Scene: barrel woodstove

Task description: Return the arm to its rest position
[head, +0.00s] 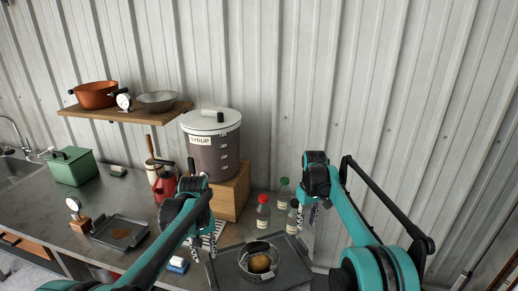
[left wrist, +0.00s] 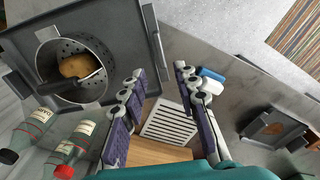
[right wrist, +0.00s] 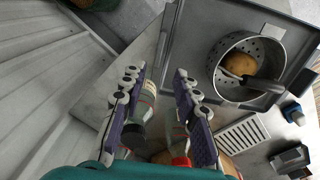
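My left gripper (head: 204,246) hangs over the counter, left of the dark tray, with its fingers pointing down. In the left wrist view its fingers (left wrist: 160,95) are apart with nothing between them; a white slatted rack lies below. My right gripper (head: 307,216) is above the right end of the counter by the bottles. In the right wrist view its fingers (right wrist: 158,88) are apart. A clear bottle (right wrist: 147,100) and a red-capped bottle (right wrist: 180,143) show below and between them; I see no grip on either. Both arms are bent forward in the head view.
A perforated pot (head: 245,270) holding a potato (head: 260,263) stands on a dark tray (head: 226,277). A syrup bucket (head: 212,150) sits on a wooden block (head: 232,194). A red-capped bottle (head: 263,212) is near my right gripper. A wooden shelf (head: 130,114) and metal wall (head: 270,80) stand behind.

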